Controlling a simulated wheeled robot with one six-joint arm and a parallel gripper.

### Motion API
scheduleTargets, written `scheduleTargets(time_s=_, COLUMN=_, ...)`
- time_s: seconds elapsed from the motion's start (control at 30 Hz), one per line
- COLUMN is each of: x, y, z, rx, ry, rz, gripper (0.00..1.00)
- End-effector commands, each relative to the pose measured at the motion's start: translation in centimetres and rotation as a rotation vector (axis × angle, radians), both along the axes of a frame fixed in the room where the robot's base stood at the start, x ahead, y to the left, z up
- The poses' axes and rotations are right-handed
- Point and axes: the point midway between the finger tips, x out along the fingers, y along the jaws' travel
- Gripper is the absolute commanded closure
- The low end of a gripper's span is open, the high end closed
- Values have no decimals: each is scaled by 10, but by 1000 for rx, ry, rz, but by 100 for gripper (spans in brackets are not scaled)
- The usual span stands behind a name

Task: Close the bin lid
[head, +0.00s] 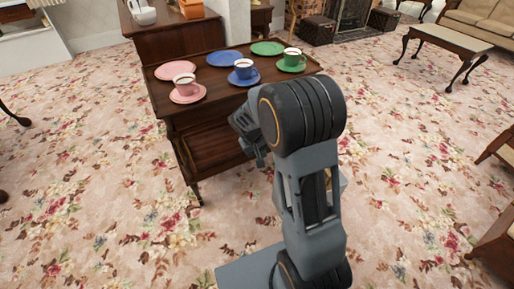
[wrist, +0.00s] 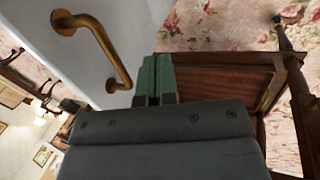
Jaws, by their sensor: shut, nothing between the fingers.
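A pale grey-white panel with a curved brass bar handle (wrist: 98,48) fills the upper left of the wrist view. I cannot tell for certain whether this panel (wrist: 165,22) is part of the bin or its lid. No bin or lid can be made out clearly in the head view, where my arm covers the middle. My gripper (wrist: 157,66) is shut and empty, its green fingers together beside the panel and apart from the brass handle in the picture. In the head view my gripper (head: 260,155) is mostly hidden, near the trolley's front right corner.
A dark wooden trolley (head: 215,103) stands left of my arm, with pink, blue and green cups and plates on top. Its lower shelf shows in the wrist view (wrist: 225,82). Flowered carpet (head: 420,140) lies open to the right, with a low table (head: 450,37) beyond.

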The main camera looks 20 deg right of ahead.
Motion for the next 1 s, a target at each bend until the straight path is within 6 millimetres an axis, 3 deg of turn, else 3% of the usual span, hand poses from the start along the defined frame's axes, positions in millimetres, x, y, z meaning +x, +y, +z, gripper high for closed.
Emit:
scheduleTargets(time_s=0.1, x=0, y=-17, z=0, rx=0, ry=-4, rz=-5, gripper=100)
scheduleTargets(time_s=0.3, x=0, y=-32, z=-1, rx=1, ry=-4, rz=-3, gripper=100)
scheduleTargets(time_s=1.0, x=2, y=-35, z=9, rx=40, ry=-3, rz=17, gripper=100)
